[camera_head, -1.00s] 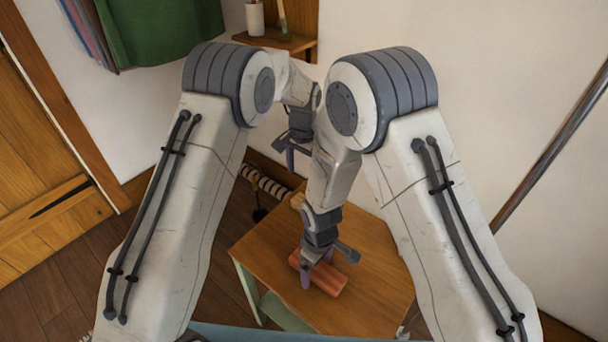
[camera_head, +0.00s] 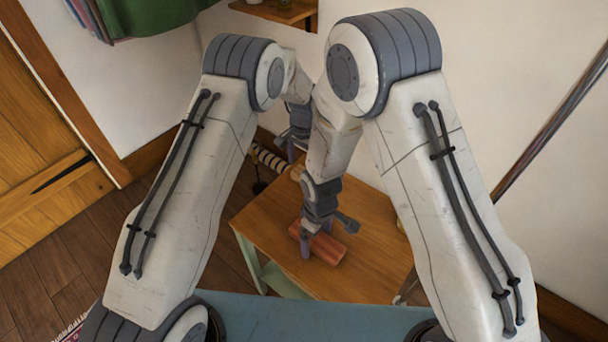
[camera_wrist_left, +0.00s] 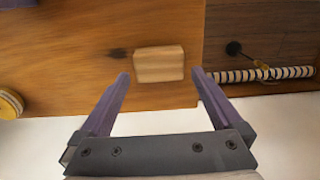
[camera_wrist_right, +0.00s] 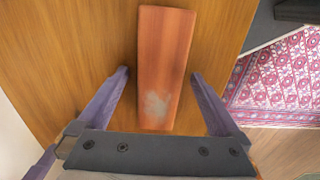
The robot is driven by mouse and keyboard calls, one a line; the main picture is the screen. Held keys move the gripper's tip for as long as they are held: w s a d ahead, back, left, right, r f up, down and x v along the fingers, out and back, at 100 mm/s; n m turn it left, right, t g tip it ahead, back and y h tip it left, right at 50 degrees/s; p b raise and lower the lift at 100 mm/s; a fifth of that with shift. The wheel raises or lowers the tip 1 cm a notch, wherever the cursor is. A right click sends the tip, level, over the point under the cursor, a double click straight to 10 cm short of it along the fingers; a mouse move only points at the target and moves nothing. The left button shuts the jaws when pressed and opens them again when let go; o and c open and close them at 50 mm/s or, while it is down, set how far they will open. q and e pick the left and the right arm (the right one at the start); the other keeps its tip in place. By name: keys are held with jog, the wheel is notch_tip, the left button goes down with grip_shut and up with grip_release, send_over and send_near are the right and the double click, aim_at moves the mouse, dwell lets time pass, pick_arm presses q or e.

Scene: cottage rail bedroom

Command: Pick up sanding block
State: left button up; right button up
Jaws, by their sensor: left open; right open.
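A pale wooden block (camera_wrist_left: 159,65) lies on the wooden table near its edge. In the head view it shows only as a small tan patch (camera_head: 297,173). My left gripper (camera_wrist_left: 160,74) is open over it, with the fingertips either side of its near part. A longer reddish-brown block (camera_wrist_right: 165,65) with a grey smudge lies on the same table, also seen in the head view (camera_head: 328,249). My right gripper (camera_wrist_right: 160,73) is open, its fingers either side of this block with gaps. I cannot tell for sure which block is the sanding block.
The wooden table (camera_head: 370,275) has free room around the reddish block. A striped roll (camera_head: 268,159) and a small dark thing (camera_head: 259,187) are by its far left edge. A yellowish round thing (camera_wrist_left: 10,103) is at the table's edge. A patterned rug (camera_wrist_right: 290,70) lies below.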

pick_arm(q)
notch_tip(320, 180, down, 4)
jog(key=shift+s+f, duration=0.1)
jog(key=shift+f, duration=0.1)
jog(key=c, duration=1.1)
jog(key=shift+r, duration=5.1)
